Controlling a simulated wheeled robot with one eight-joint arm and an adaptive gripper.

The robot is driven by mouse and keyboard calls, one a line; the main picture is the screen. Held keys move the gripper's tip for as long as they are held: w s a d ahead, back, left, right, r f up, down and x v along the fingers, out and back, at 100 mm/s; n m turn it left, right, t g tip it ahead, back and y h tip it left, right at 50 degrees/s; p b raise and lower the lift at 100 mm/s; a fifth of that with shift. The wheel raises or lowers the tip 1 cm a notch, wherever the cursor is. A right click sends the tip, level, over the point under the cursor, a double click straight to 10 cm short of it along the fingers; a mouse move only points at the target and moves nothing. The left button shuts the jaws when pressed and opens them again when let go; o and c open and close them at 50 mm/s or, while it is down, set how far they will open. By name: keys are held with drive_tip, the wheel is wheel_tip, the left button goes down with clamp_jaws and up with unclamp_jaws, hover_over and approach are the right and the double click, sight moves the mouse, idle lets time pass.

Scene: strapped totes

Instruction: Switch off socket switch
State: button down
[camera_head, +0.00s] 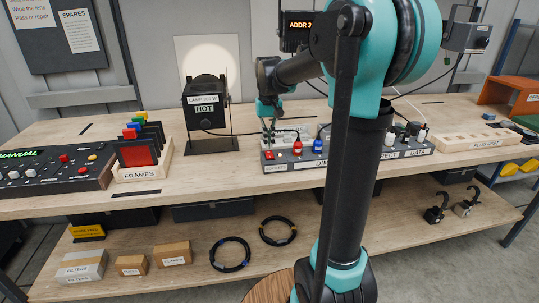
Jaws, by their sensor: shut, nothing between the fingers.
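A dark panel labelled DIMMER (340,160), its lettering partly covered by my arm, lies along the front of the bench. A red plug (297,147) and a blue plug (318,146) stand on its left part. Small pale parts show behind the red plug, but I cannot make out a socket switch among them. My gripper (271,122) points down above the left end of the panel, just left of and behind the red plug. It is shut and empty. Whether its tips touch anything is too small to tell.
A lamp (206,92) labelled HOT stands left of my gripper. A frames rack (141,173) and a manual control desk (55,172) are further left. A plug rest (470,138) is at right. Dark cables cross behind the panel. Boxes (172,252) and cable coils (230,254) lie on the lower shelf.

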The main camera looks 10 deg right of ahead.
sight(269, 152)
drive_tip(key=shift+f, duration=1.05)
idle(0.8)
drive_tip(key=shift+r, duration=3.55)
